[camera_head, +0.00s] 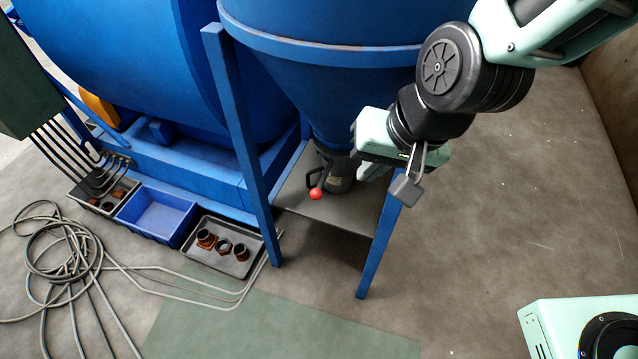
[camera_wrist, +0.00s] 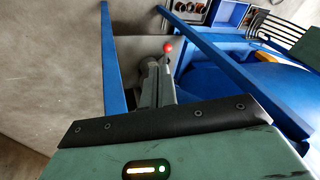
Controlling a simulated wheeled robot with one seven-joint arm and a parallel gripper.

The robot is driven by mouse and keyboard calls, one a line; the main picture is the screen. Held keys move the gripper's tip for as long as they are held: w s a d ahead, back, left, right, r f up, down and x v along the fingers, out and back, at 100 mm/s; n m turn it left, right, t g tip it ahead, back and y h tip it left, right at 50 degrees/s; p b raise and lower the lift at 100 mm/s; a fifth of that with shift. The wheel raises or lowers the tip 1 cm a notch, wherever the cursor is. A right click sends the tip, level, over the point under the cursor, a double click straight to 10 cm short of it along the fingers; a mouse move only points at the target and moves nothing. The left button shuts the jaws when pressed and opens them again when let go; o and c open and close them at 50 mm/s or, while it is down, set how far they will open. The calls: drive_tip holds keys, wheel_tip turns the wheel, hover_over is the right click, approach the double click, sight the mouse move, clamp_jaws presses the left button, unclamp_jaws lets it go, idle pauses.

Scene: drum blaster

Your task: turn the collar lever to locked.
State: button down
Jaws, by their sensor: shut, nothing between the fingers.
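The collar lever's red ball knob (camera_head: 316,194) stands out at the front left of the dark collar (camera_head: 341,178) under the blue hopper. In the wrist view the red knob (camera_wrist: 168,46) is just beyond and slightly right of my fingertips. My gripper (camera_head: 364,172) is just right of the collar and is shut and empty. In the wrist view my gripper (camera_wrist: 155,75) covers much of the collar. I cannot tell whether the fingers touch the collar. Lock markings are too small to read.
Blue frame legs (camera_head: 241,150) stand around the collar, above a grey plate (camera_head: 335,215). A blue bin (camera_head: 157,212) and a grey tray (camera_head: 222,262) with several fittings lie left. Hoses (camera_head: 75,262) coil on the floor. Open floor is at right.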

drive_tip(key=w+f+m+t, duration=0.2)
drive_tip(key=w+f+m, duration=0.1)
drive_tip(key=w, duration=0.2)
drive_tip(key=b, duration=0.8)
approach(323, 182)
drive_tip(key=x, duration=0.6)
drive_tip(key=shift+d+f, duration=0.25)
drive_tip(key=shift+f, duration=0.05)
drive_tip(key=shift+r, duration=0.1)
drive_tip(key=shift+a+m+h+p, duration=0.4)
drive_tip(key=shift+a+p, duration=0.05)
drive_tip(key=shift+p, duration=0.6)
